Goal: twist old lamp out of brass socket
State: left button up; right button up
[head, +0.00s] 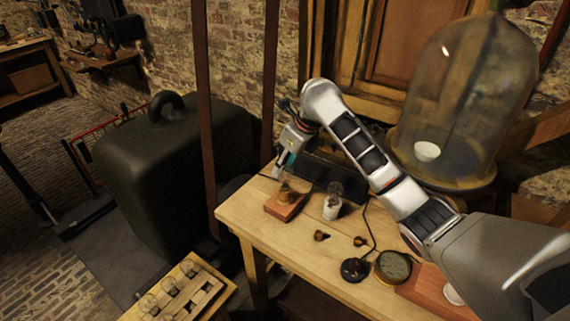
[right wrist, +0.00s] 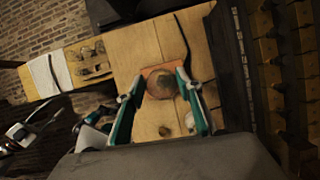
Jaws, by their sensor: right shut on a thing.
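The brass socket (head: 286,197) stands on a reddish wooden block (head: 283,211) near the far left end of the wooden table. My right gripper (head: 285,170) reaches down over it from above. In the right wrist view the two teal-edged fingers of my right gripper (right wrist: 160,82) close around the round, dull old lamp (right wrist: 163,86), above the reddish block (right wrist: 150,70). The fingers hide part of the lamp in the head view, and I cannot tell how far it sits in the socket.
A clear bulb in a white holder (head: 332,209) stands close right of the block. Small brass pieces (head: 321,236), a black-based cable (head: 355,269) and a round gauge (head: 393,266) lie nearer. A big glass dome (head: 460,100) stands behind. A rack (head: 180,290) holds several bulbs.

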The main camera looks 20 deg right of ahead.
pick_arm(q)
jog(key=shift+w+d+r, duration=0.1)
jog(key=shift+w+d, duration=0.05)
jog(key=shift+d, duration=0.05)
pick_arm(e)
jog(key=shift+n, duration=0.4)
jog(key=n+g+y, duration=0.1)
jog(key=n, duration=0.2)
jog(key=shift+n, duration=0.4)
jog(key=shift+n+g+b, duration=0.3)
jog(key=shift+n+b, duration=0.1)
jog(key=shift+b, duration=0.75)
jog(key=shift+f+n+y+b, duration=0.1)
jog(key=shift+n+y+b, duration=0.4)
jog(key=shift+b, duration=1.55)
pick_arm(q)
jog(key=shift+h, duration=0.4)
jog(key=f, duration=0.1)
jog(key=d+f, duration=0.2)
jog(key=f, duration=0.1)
jog(key=shift+w, duration=0.4)
pick_arm(e)
jog(key=shift+g, duration=0.3)
